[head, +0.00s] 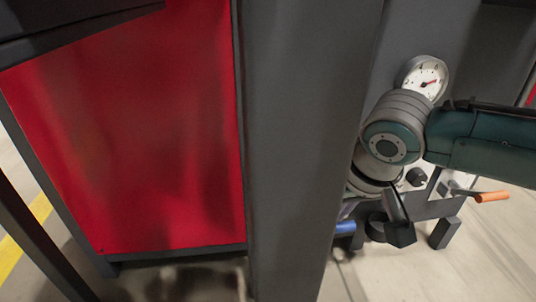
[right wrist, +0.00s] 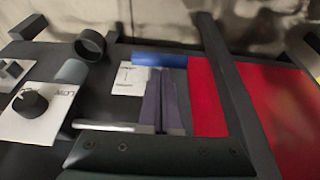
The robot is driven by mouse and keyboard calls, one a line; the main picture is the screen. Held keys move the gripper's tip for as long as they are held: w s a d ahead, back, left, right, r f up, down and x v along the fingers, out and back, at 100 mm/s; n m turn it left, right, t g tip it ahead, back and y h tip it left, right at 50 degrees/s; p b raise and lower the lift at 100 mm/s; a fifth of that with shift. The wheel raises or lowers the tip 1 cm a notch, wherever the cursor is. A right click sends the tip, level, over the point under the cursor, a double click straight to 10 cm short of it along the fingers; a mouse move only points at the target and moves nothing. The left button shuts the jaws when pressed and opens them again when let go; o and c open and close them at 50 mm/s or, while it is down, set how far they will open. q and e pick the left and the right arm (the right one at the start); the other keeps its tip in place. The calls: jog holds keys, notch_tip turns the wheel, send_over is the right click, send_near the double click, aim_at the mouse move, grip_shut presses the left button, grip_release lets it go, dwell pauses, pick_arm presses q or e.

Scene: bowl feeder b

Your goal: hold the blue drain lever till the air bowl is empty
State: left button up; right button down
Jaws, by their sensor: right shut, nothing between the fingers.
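The blue drain lever (head: 346,227) shows its handle low at the right of the grey post in the head view. In the right wrist view the blue handle (right wrist: 160,60) lies across the picture, just beyond my right fingertips. My right gripper (right wrist: 164,74) is shut with nothing between its fingers. Its tips point at the handle's lower edge; I cannot tell whether they touch it. In the head view my right wrist hides most of this gripper. A round white pressure gauge (head: 427,78) has its red needle pointing right and slightly up. My left gripper is out of view.
A wide grey post (head: 300,130) stands beside a red panel (head: 130,130). An orange handle (head: 491,197) sticks out at the right. The right wrist view shows a black knob (right wrist: 29,103) on a white "LOW" plate and a small marked card (right wrist: 130,79).

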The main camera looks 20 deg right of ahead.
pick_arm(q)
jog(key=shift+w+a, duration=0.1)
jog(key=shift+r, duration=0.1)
pick_arm(e)
jog(key=shift+s+a+f+t+p, duration=0.1)
jog(key=shift+s+t+p, duration=0.15)
jog(key=shift+p, duration=0.25)
jog(key=shift+s+a+f+t+p, duration=0.15)
jog(key=shift+s+f+t+p, duration=0.55)
jog(key=shift+f+t+p, duration=0.1)
pick_arm(q)
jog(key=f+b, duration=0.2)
jog(key=b, duration=0.1)
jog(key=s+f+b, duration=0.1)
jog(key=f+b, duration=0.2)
jog(key=b, duration=0.1)
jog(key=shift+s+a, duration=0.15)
pick_arm(e)
notch_tip(320, 180, down, 12)
jog(key=s+t+h, duration=0.1)
jog(key=s+t, duration=0.1)
jog(key=shift+s+a, duration=0.15)
jog(key=shift+a, duration=0.15)
dwell(4.6)
